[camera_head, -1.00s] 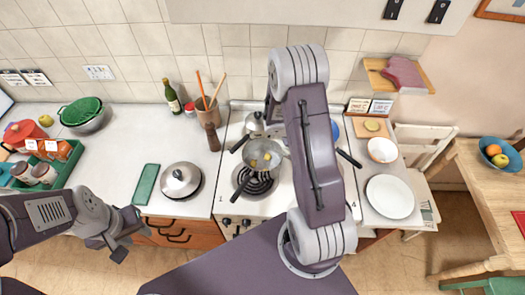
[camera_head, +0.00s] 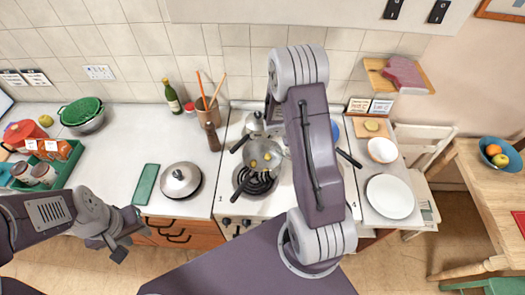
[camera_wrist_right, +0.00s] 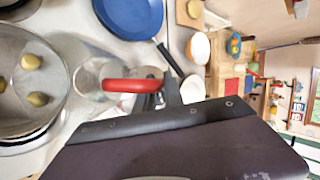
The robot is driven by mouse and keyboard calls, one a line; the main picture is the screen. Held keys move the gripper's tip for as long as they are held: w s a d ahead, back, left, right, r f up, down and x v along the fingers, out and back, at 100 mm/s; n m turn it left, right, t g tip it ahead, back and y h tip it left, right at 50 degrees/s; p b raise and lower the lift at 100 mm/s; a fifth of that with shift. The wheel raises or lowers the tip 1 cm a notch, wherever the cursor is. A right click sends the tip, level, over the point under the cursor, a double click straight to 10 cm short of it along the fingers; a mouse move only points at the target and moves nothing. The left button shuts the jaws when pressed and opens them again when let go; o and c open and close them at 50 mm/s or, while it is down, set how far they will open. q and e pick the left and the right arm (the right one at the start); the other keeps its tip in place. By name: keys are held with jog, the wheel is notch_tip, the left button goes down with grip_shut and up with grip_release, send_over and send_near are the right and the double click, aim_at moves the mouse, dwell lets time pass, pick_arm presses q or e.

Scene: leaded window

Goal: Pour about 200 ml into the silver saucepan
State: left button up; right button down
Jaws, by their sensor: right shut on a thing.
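The silver saucepan (camera_head: 279,163) stands on the stove in the head view, with several yellow potatoes in it and a dark handle to the left. It also shows at the left edge of the right wrist view (camera_wrist_right: 52,60). There my right gripper (camera_wrist_right: 150,97) is shut on the red handle (camera_wrist_right: 131,86) of a clear jug (camera_wrist_right: 92,78), which is beside the saucepan's rim. The jug's contents cannot be made out. In the head view my right arm hides that gripper. My left gripper (camera_head: 126,236) is open and empty in front of the counter.
A coil burner (camera_head: 259,184) lies in front of the saucepan. A blue pan (camera_wrist_right: 130,14) is on the stove's right side, largely hidden by my arm in the head view. A lidded pot (camera_head: 181,181) and green board (camera_head: 146,184) stand left; a white plate (camera_head: 390,197) lies right.

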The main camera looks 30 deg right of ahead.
jog(key=shift+d, duration=0.1)
jog(key=s+d+f+t+y+b, duration=0.1)
jog(key=s+d+f+m+t+y+b, duration=0.1)
jog(key=d+f+y+b, duration=0.1)
jog(key=shift+s+d+y+b, duration=0.3)
jog(key=shift+s, duration=0.1)
jog(key=shift+s+d+r+t+y+p, duration=0.25)
jog(key=shift+s+d+t+y+p, duration=0.2)
jog(key=shift+d+t+y, duration=0.2)
jog(key=shift+s+d+m+t+y, duration=0.1)
jog(key=shift+d+m+t+y, duration=0.05)
jog(key=shift+m+t+y, duration=0.15)
jog(key=shift+d+f+y, duration=0.1)
jog(key=shift+f+y, duration=0.25)
jog(key=shift+f, duration=0.05)
jog(key=shift+s+d+f+t+y+p, duration=0.15)
jog(key=shift+f+t+y+p, duration=0.15)
jog(key=shift+t+y, duration=0.2)
